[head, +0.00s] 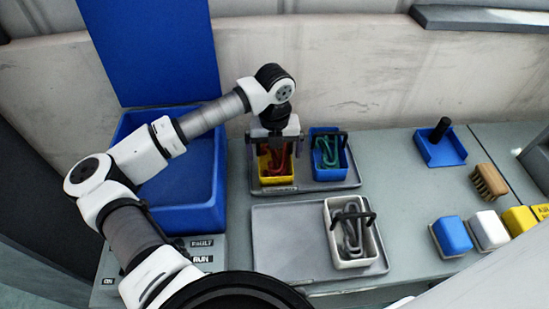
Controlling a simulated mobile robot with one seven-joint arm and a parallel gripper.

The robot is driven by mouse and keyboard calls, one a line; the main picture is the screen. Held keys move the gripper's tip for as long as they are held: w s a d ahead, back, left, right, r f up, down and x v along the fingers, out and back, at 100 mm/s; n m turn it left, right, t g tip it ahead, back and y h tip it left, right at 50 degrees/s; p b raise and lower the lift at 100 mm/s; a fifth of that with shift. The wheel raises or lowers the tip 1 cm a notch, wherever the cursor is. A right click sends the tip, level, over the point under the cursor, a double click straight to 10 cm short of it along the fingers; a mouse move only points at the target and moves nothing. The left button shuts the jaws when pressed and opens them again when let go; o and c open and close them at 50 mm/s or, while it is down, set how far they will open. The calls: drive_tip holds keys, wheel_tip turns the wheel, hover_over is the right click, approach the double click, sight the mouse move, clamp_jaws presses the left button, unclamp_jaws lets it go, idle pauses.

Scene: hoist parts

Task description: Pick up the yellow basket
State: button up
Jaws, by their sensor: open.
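The yellow basket (279,180) stands on the rear grey tray (330,183), at the tray's left side. It holds red hook-like parts (274,166). My gripper (275,145) is directly over the basket, pointing down, with its jaws open. It hides the basket's upper rear part and its handle, and I cannot tell whether the fingers touch it.
A blue basket (337,172) with green parts stands right beside it. A white basket (352,258) with grey parts is on the front tray (290,275). A large blue bin (205,218) is at left. Blocks, a brush (488,182) and a blue holder (442,152) are at right.

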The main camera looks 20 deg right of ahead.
drive_tip(key=shift+c, duration=0.3)
drive_tip(key=c, duration=1.2)
drive_tip(key=shift+c, duration=0.3)
drive_tip(key=shift+r, duration=0.15)
